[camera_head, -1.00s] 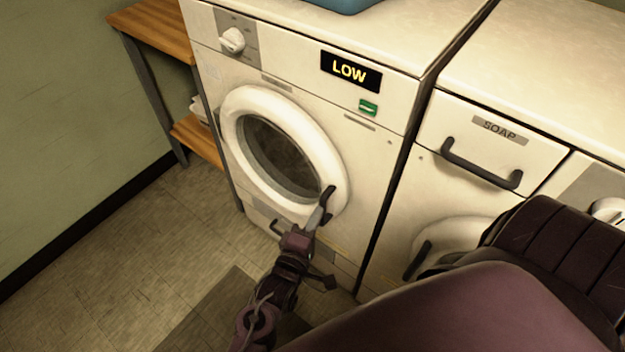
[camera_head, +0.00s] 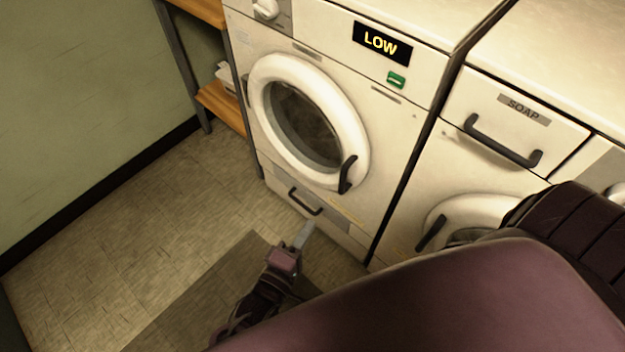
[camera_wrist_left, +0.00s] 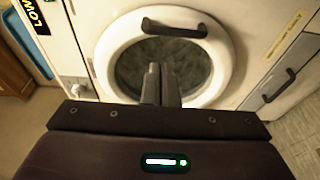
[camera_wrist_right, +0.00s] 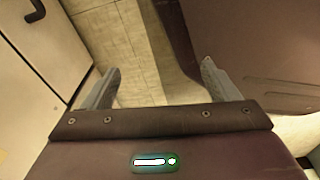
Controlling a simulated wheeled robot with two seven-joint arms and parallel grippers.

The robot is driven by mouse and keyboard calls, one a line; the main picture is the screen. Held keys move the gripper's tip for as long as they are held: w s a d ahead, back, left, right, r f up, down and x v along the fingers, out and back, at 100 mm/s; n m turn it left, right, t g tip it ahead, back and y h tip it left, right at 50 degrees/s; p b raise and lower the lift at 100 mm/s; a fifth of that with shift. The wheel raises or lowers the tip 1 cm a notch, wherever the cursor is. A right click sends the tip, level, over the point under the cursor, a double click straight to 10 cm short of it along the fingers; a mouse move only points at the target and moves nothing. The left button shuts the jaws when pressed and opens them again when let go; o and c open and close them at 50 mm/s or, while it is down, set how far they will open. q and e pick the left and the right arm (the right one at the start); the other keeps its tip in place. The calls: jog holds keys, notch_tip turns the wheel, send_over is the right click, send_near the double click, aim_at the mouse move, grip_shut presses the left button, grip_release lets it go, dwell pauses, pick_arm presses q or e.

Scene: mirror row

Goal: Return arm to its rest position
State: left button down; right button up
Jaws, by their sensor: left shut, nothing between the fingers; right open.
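My left gripper (camera_head: 304,234) is low in front of the washing machine with the LOW display (camera_head: 382,43). It is shut and empty, apart from the machine. The round white door (camera_head: 352,112) of that machine is closed, with its black handle (camera_head: 347,174) at the lower right. In the left wrist view the shut fingers (camera_wrist_left: 161,84) point toward the door (camera_wrist_left: 222,62). In the right wrist view my right gripper (camera_wrist_right: 160,85) is open, with nothing between its fingers and floor beyond. My right gripper cannot be made out in the head view.
A second machine with a SOAP drawer (camera_head: 485,115) stands at the right, partly hidden by my arm. A lower drawer handle (camera_head: 305,202) is below the round door. A wooden shelf (camera_head: 219,106) stands at the left. The floor (camera_head: 130,225) there is clear; a dark mat (camera_head: 205,295) lies in front.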

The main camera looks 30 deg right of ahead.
pick_arm(q)
jog(key=shift+a, duration=0.1)
jog(key=s+a+f+m+g+y+p, duration=0.15)
jog(key=a+f+y, duration=0.35)
jog(key=a+f, duration=0.55)
jog(key=s+a+f+m+g+y+p, duration=0.1)
jog(key=a+f+m+y+p, duration=0.25)
jog(key=a+f, duration=0.7)
jog(key=s+a+f+m+g+y+p, duration=0.1)
jog(key=s+a+f+g+y, duration=0.1)
jog(key=s+a+f, duration=0.2)
jog(key=s+a+f+m+g+y, duration=0.1)
jog(key=s+a+f, duration=0.3)
jog(key=s, duration=0.6)
jog(key=s+a+f+m+g+y+p, duration=0.1)
jog(key=s+a+f+m+g+y, duration=0.1)
jog(key=s+a+f, duration=0.3)
jog(key=s+a+g+y, duration=0.1)
jog(key=s+a, duration=0.1)
jog(key=a, duration=0.1)
jog(key=shift+s+p, duration=0.3)
pick_arm(e)
jog(key=s+d+r, duration=0.1)
jog(key=s+r, duration=0.4)
jog(key=shift+s, duration=0.3)
pick_arm(q)
jog(key=shift+y, duration=0.25)
pick_arm(e)
jog(key=shift+d, duration=0.1)
